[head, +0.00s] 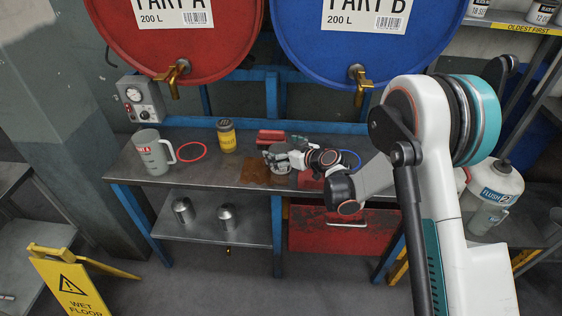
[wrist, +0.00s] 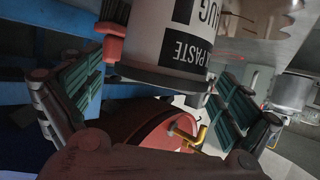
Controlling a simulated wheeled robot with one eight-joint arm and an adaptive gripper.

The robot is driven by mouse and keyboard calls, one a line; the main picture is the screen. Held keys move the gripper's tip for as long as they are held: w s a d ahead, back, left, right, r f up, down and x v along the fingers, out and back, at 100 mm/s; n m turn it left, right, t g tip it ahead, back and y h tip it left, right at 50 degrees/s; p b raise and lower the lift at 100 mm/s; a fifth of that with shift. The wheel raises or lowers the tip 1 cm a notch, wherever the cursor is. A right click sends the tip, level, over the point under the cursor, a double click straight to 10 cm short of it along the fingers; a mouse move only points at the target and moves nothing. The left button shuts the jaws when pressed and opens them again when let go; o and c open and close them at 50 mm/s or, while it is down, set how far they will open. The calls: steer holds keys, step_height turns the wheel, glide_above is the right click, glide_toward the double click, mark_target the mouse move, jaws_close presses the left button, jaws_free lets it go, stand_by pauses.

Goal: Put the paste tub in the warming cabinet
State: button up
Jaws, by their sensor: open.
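The paste tub (wrist: 170,45) is white with a black label reading PASTE and a dark rim; in the wrist view it fills the top middle. In the head view it is a small pale shape (head: 277,160) on the bench (head: 200,180), largely covered by my gripper (head: 290,157). In the wrist view my gripper (wrist: 165,65) is open, with one green-padded finger on each side of the tub. A gap shows on the right; contact on the left is unclear. No warming cabinet can be made out for sure; a red handled unit (head: 345,240) stands under the bench.
A grey jug (head: 153,155), a red ring (head: 191,151) and a yellow tin (head: 226,136) stand left on the bench. A red object (head: 270,137) lies behind the gripper. Red (head: 180,35) and blue drums (head: 365,35) with taps overhang the back. A wet-floor sign (head: 70,285) stands front left.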

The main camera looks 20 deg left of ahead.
steer(key=shift+w+a+f, duration=0.1)
steer(key=shift+a, duration=0.1)
steer(key=c, duration=1.7)
